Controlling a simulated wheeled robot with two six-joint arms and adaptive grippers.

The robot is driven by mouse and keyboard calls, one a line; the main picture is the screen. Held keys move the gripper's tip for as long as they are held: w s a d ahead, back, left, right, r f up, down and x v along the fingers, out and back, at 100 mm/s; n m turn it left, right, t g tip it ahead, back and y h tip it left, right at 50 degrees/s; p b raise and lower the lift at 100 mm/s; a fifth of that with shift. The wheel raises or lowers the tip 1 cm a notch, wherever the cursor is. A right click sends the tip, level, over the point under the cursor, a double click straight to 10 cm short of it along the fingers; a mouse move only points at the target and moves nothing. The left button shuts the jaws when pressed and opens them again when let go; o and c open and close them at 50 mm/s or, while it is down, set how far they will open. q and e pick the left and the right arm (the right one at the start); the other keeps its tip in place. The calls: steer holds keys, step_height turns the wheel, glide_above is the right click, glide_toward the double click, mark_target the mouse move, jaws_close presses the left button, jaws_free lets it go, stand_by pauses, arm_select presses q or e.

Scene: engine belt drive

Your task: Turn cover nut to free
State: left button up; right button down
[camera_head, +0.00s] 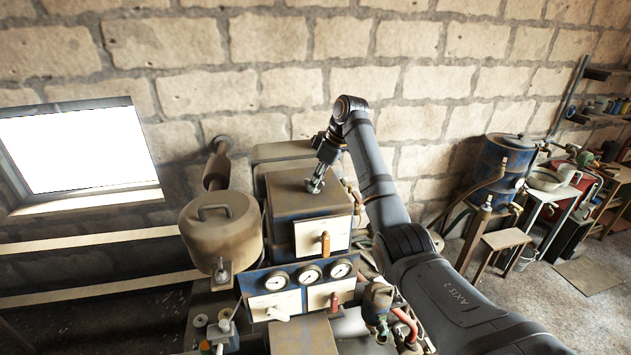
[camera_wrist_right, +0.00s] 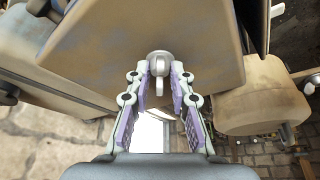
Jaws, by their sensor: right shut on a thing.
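The cover (camera_head: 290,205) is a tan, box-shaped housing on top of the engine. It fills much of the right wrist view (camera_wrist_right: 110,48). The cover nut (camera_wrist_right: 159,65) is a small grey metal nut with a rounded head and a tab, on the cover. My right gripper (camera_head: 316,184) reaches down onto the cover's top from the right. In the right wrist view my right gripper (camera_wrist_right: 160,76) has its two purple-padded fingers closed on either side of the nut. In the head view the fingers hide the nut. My left gripper is not in view.
A round lidded tank (camera_head: 220,238) stands left of the cover. A panel with three gauges (camera_head: 309,275) is in front below it. A brick wall (camera_head: 400,45) rises behind. A blue drum (camera_head: 505,160) and a small stool (camera_head: 503,240) stand at the right.

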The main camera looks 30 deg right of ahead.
steer(key=n+g, duration=0.1)
steer(key=n, duration=0.2)
steer(key=n+g+y, duration=0.1)
steer(key=n, duration=0.3)
steer(key=shift+w+d, duration=0.15)
steer(key=shift+w, duration=0.05)
stand_by(0.3)
steer(key=c, duration=1.2)
jaws_free()
steer(key=shift+d, duration=0.1)
